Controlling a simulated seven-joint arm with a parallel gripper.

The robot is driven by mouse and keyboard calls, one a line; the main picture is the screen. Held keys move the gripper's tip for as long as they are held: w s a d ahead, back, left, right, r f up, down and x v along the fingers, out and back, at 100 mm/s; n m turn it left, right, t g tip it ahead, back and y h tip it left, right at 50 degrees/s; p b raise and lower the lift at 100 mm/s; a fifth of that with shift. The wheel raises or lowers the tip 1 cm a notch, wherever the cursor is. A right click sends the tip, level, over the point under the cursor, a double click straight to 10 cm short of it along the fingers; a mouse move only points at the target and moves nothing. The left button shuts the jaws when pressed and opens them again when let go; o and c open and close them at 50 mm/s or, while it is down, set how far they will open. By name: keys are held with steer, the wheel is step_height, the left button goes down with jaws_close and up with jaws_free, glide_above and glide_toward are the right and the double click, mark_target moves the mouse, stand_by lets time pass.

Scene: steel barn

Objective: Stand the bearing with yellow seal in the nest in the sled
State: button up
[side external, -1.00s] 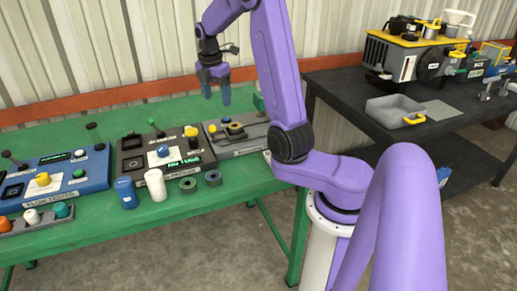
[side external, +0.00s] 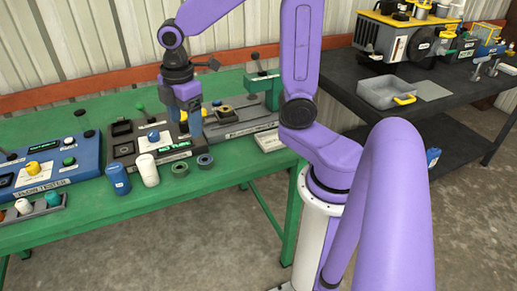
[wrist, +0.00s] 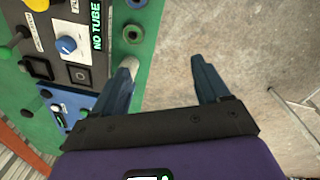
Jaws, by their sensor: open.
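Two ring-shaped bearings lie flat near the green table's front edge: a greenish one (side external: 180,169) and a blue-grey one (side external: 205,161). In the wrist view the greenish ring (wrist: 132,33) is clear and the other (wrist: 138,4) is cut by the top edge. I cannot make out a yellow seal on either. A grey fixture (side external: 250,124) behind them carries a tan, diamond-shaped piece (side external: 224,111); I cannot tell whether this is the sled or its nest. My gripper (side external: 185,119) is open and empty, pointing down above the table, behind and above the rings. Its fingers (wrist: 165,65) are wide apart.
A white cylinder (side external: 147,170) and a blue one (side external: 118,180) stand left of the rings. A black table (side external: 430,105) stands at right.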

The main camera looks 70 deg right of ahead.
steer(key=s+a+f+m, duration=0.1)
steer(key=s+a, duration=0.2)
steer(key=s, duration=1.6)
steer(key=shift+s+f+y, duration=0.2)
steer(key=shift+s+y, duration=0.1)
